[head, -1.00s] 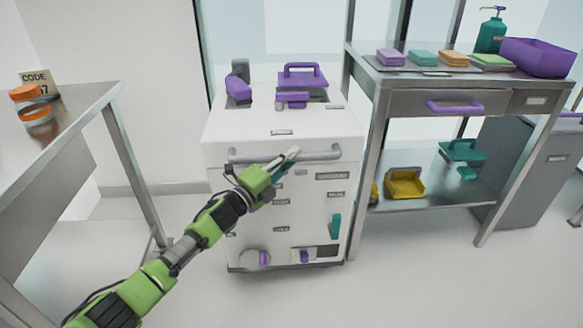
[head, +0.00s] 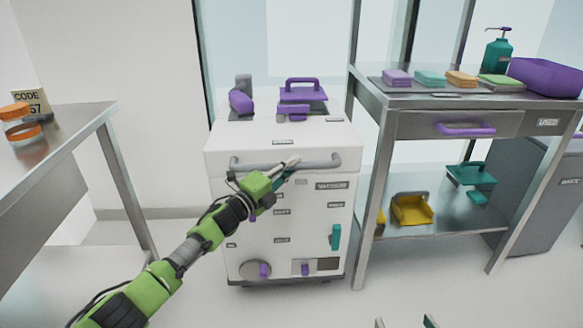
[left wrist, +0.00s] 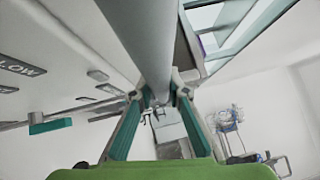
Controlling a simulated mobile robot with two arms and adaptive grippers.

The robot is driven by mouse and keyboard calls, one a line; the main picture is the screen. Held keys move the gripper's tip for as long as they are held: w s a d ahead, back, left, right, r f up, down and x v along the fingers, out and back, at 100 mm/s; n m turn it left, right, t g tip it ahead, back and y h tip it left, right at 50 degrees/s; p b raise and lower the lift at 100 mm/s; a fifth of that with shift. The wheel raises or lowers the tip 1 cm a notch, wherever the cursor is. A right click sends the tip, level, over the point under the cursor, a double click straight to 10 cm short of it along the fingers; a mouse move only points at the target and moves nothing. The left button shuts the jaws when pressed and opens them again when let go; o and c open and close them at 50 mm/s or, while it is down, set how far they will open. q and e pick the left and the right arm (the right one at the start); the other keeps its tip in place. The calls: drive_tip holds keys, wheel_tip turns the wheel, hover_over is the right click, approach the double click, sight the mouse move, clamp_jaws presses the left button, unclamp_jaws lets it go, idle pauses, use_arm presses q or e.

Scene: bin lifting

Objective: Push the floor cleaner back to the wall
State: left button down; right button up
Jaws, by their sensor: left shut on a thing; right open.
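The floor cleaner (head: 312,215) is a white boxy machine with labels, a teal lever, purple knobs and a horizontal grey handle bar (head: 318,162) across its upper front. It stands upright on the floor before the back wall. My left gripper (head: 290,164) is shut on the handle bar near its middle. In the left wrist view the bar (left wrist: 118,40) runs between the fingers of my left gripper (left wrist: 158,105). My right gripper (head: 405,322) shows only its two fingertips, apart and empty, at the bottom edge, low in front of the bench. The rest of it is out of view.
A steel bench (head: 400,128) with sponges, a purple tub and a teal bottle stands close on the cleaner's right. A steel table (head: 75,128) with an orange-lidded jar is on the left. The wall (head: 120,80) is behind. Floor in front is clear.

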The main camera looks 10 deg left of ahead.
use_arm(q)
drive_tip(key=shift+w+a+r, duration=0.1)
drive_tip(key=shift+a, duration=0.1)
drive_tip(key=c, duration=2.4)
unclamp_jaws()
drive_tip(key=o, duration=0.5)
drive_tip(key=shift+w, duration=0.1)
drive_tip(key=v, duration=1.2)
drive_tip(key=shift+d, duration=0.1)
